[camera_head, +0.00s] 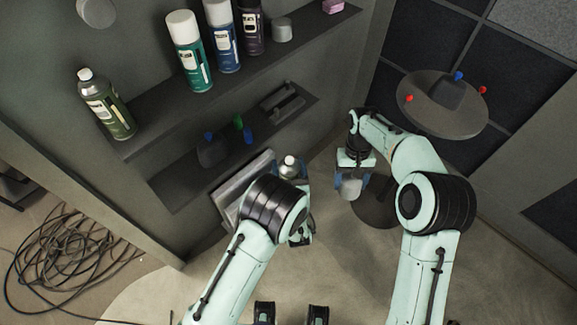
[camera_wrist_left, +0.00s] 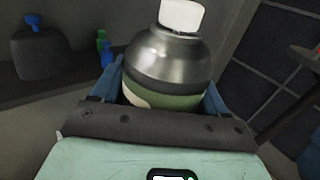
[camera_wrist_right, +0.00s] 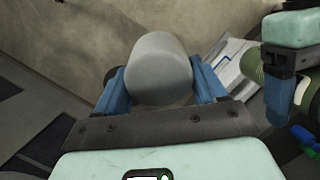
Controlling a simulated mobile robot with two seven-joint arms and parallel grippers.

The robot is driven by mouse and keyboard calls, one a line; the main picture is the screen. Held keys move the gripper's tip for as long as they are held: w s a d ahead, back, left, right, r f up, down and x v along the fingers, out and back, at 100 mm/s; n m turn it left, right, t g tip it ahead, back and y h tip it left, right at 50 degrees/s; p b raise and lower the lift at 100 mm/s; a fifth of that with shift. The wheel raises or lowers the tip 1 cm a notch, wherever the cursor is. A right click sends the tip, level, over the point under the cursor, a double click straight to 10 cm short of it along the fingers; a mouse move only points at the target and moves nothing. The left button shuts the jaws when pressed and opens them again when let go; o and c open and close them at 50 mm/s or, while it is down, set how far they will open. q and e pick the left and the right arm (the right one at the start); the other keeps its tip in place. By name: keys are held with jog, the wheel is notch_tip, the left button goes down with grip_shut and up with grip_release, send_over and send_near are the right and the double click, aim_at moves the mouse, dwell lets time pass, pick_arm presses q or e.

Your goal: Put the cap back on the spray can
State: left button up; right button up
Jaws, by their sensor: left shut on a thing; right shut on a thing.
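A spray can with a bare metal top and white nozzle (camera_wrist_left: 170,62) stands between the blue fingers of my left gripper (camera_wrist_left: 165,90), which is shut on it. In the head view its top (camera_head: 289,165) shows just beyond my left arm; its lower body is hidden there. My right gripper (camera_wrist_right: 162,92) is shut on a grey cap (camera_wrist_right: 158,68). In the head view the cap (camera_head: 351,186) hangs below the right gripper, to the right of the can and apart from it. A strip of the green can (camera_wrist_right: 262,72) shows at the right of the right wrist view.
An upper shelf (camera_head: 150,135) holds several spray cans, including an uncapped green one (camera_head: 106,104), and a loose grey cap (camera_head: 282,29). A lower shelf (camera_head: 175,190) holds small items. A round table (camera_head: 433,115) stands at right. Cables (camera_head: 70,255) lie on the left floor.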

aim_at(288, 157)
jog(key=w+a+r+n+t, duration=0.1)
jog(key=a+r, duration=0.3)
jog(key=a, duration=0.2)
jog(key=a+r+n+t, duration=0.1)
jog(key=a+r+n, duration=0.1)
jog(key=a+r, duration=0.3)
jog(key=w+a+r+n+t, duration=0.1)
jog(key=a+r, duration=0.3)
jog(key=a, duration=0.3)
jog(key=shift+w+r, duration=0.3)
jog(key=shift+w, duration=0.05)
jog(key=shift+f, duration=2)
jog(key=shift+f, duration=0.1)
jog(key=shift+f, duration=0.8)
jog(key=shift+f, duration=0.65)
jog(key=o, duration=1)
